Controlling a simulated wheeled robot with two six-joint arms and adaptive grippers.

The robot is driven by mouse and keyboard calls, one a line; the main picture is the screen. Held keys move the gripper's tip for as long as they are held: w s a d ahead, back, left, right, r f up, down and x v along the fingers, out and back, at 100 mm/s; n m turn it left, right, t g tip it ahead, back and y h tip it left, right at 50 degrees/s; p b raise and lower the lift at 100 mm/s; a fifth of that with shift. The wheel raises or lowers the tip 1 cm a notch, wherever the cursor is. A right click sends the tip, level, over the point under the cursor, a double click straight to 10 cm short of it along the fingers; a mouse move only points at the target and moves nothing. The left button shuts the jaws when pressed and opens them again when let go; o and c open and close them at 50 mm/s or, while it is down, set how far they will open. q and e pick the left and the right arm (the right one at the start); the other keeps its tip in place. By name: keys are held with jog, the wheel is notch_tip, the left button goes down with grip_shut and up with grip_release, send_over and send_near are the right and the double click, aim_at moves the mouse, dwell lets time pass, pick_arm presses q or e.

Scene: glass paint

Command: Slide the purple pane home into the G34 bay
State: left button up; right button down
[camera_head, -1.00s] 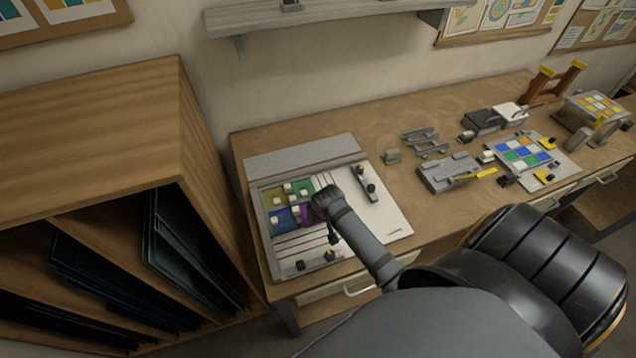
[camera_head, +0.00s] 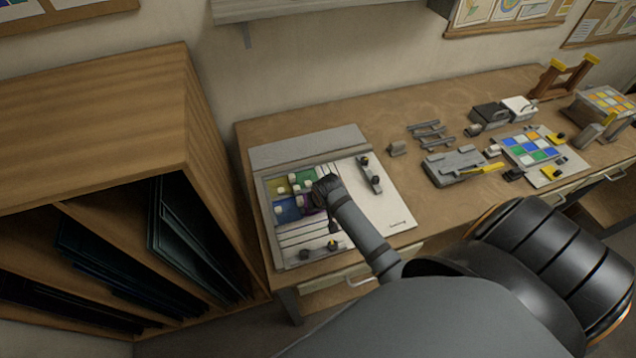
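The purple pane (camera_head: 303,202) shows as a small patch in the white assembly frame (camera_head: 398,212) at the left end of the bench. It lies right of a blue pane (camera_head: 287,210) and below a green pane (camera_head: 304,178). My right gripper (camera_head: 326,190) comes in from the lower right and is over the purple pane's right side, hiding part of it. Its fingers are too dark and small to tell open from shut, or whether they touch the pane. The G34 label cannot be read. My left gripper is out of view.
A wooden rack (camera_head: 95,115) with dark sheets stands left of the bench. Small clamps (camera_head: 370,177) sit on the frame's right and front parts. Grey tools (camera_head: 455,167) and a colored sample panel (camera_head: 530,149) lie farther right.

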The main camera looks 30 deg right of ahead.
jog(key=shift+w+r, duration=0.1)
jog(key=shift+w, duration=0.05)
dwell(0.5)
jog(key=c, duration=1.4)
grip_release()
jog(key=shift+c, duration=0.2)
jog(key=o, duration=0.3)
jog(key=shift+w+a, duration=0.1)
jog(key=shift+r, duration=3.45)
jog(key=shift+s+f, duration=0.1)
jog(key=shift+s, duration=0.1)
